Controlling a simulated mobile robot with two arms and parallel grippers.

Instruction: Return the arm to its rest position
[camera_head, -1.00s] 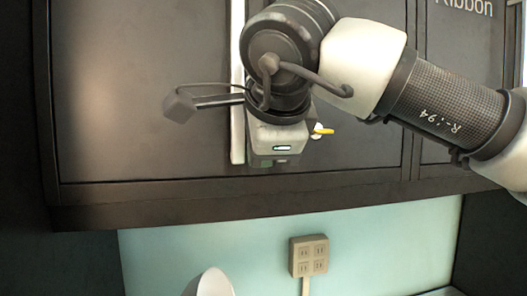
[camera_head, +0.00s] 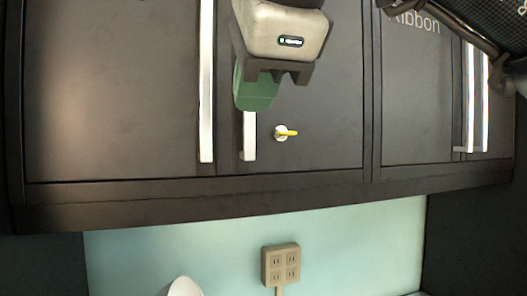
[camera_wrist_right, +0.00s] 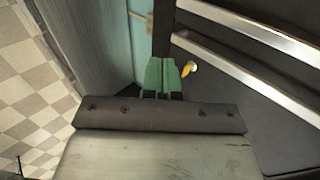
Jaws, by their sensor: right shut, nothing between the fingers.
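My right gripper (camera_head: 256,92) hangs at the top middle of the head view, in front of the dark cabinet doors (camera_head: 110,90). Its green fingers are together with nothing between them, and they show at the middle of the right wrist view (camera_wrist_right: 163,76). The rest of the arm is mostly cut off by the top edge. My left gripper is not in view.
A yellow key in a round lock (camera_head: 284,132) sits on the door just right of the fingers, below them. White vertical handles (camera_head: 206,90) stand out from the doors. A wall socket (camera_head: 281,265) is below the cabinet. The right wrist view shows checkered floor (camera_wrist_right: 30,80).

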